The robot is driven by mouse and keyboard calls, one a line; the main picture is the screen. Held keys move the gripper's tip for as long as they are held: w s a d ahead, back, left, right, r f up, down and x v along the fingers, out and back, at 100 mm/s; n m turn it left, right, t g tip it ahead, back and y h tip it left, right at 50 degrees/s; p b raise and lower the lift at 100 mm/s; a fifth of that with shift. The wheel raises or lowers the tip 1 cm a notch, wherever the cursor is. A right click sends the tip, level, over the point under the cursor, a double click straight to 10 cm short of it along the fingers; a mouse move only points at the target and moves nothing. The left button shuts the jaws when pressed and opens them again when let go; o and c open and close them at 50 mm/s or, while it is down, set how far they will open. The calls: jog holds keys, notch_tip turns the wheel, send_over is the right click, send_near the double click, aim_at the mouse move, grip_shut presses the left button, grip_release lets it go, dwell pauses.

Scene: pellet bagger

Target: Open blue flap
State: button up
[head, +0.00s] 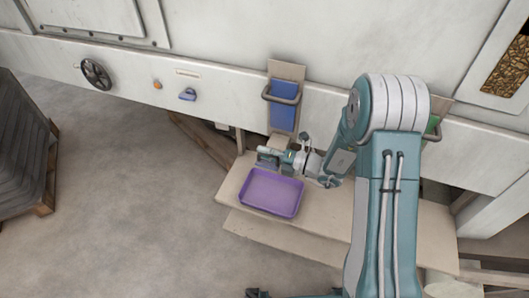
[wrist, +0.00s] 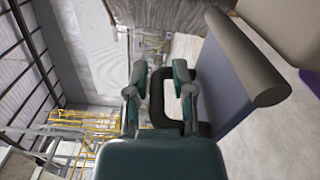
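The blue flap (head: 284,92) is an upright blue panel on the front of the white machine, with a dark loop handle (head: 265,97) across its upper part. My gripper (head: 264,157) is in front of and below it in the head view, pointing left above the back of the bench. In the wrist view my gripper (wrist: 160,72) has its two teal fingers apart. A dark loop handle (wrist: 156,105) shows between them, beside a grey-blue panel (wrist: 220,85) with a rounded grey edge. I cannot tell whether the fingers touch this handle, or whether the panel is the blue flap.
A purple tray (head: 271,212) lies on the light bench (head: 325,222) below my gripper. A green flap (head: 433,125) is partly hidden behind my arm. A handwheel (head: 96,74) and a blue-grey knob (head: 187,94) stick out at left.

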jog(key=v, duration=1.2)
jog(key=s+a+r+n+g+h, duration=0.4)
jog(key=s+r+n+g+h, duration=0.55)
jog(key=n, duration=1.05)
jog(key=s+d+r+n+t+h, duration=0.7)
jog(key=s+n, duration=0.4)
jog(key=n, duration=0.6)
notch_tip(320, 180, up, 3)
jog(key=shift+s+d+f+n+t, duration=0.15)
jog(key=shift+d+n+t, duration=0.25)
jog(key=shift+d+t, duration=0.45)
